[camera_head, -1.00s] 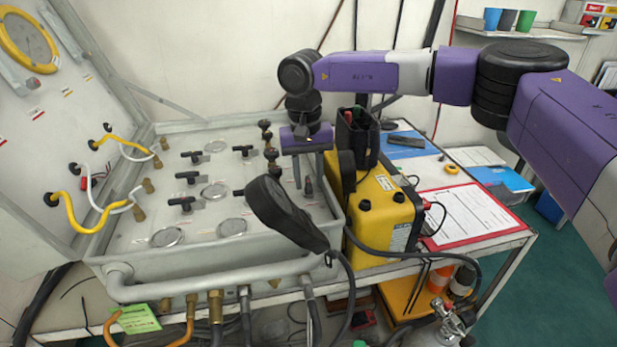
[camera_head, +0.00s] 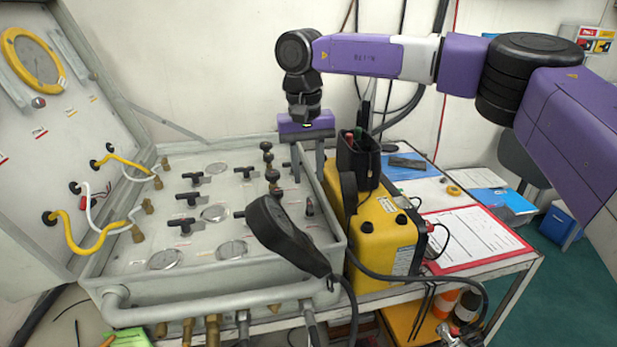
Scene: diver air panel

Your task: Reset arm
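My gripper (camera_head: 308,168) hangs at the end of my purple arm, fingers pointing down, above the back right corner of the grey air panel (camera_head: 115,262). Its two fingers are apart, and I see nothing held between them. Black valve knobs (camera_head: 272,175) on the panel stand just to the left of the fingers. The fingers appear clear of the panel, though their exact height above it is hard to tell.
A yellow radio box (camera_head: 385,240) with a black pouch (camera_head: 358,160) stands right of the gripper. A black handset (camera_head: 285,235) lies across the panel's front right. A red clipboard (camera_head: 470,240) lies on the table. The panel's raised lid (camera_head: 75,130) stands at left.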

